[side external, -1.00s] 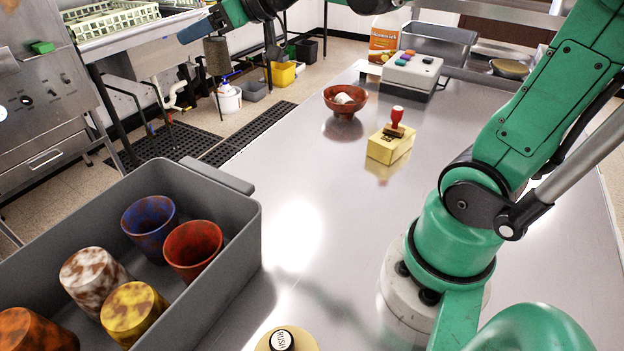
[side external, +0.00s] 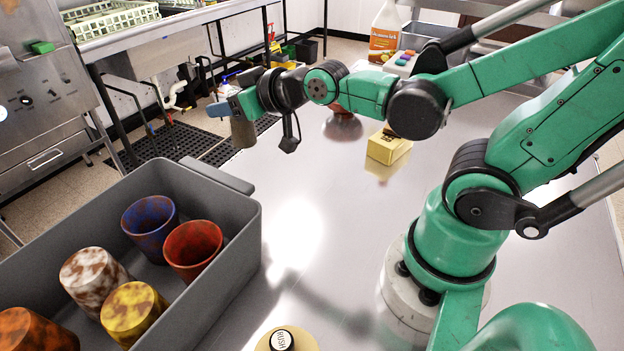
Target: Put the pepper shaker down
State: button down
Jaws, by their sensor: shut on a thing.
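The pepper shaker appears as a grey-brown cylinder (side external: 243,134) in the side external view, left of the upper middle. My gripper (side external: 230,107) is shut on it, and it hangs roughly upright below the fingers. The blue-grey fingertips partly cover its top. It appears over the left edge of the steel counter (side external: 330,200), beyond the grey bin. I cannot tell its exact height, but no contact with the counter shows.
A grey bin (side external: 225,290) with several coloured cups stands at the left front. A yellow block (side external: 388,148) sits behind my arm. A reddish bowl is mostly hidden by my arm. A round "RUSH" stamp (side external: 283,341) is at the front. The middle counter is clear.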

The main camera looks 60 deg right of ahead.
jog(key=s+d+f+n+y, duration=0.1)
jog(key=d+f+n+y, duration=0.1)
jog(key=d+f, duration=0.4)
jog(key=s+d+n+g+y, duration=0.5)
jog(key=s+n+g+y, duration=0.15)
jog(key=n+y, duration=0.25)
jog(key=shift+t, duration=0.25)
jog(key=shift+s+d+f, duration=0.1)
jog(key=shift+s+f, duration=0.1)
jog(key=shift+f, duration=1.35)
jog(key=shift+s+f, duration=0.2)
jog(key=shift+f, duration=1.35)
jog(key=shift+c, duration=1.5)
grip_release()
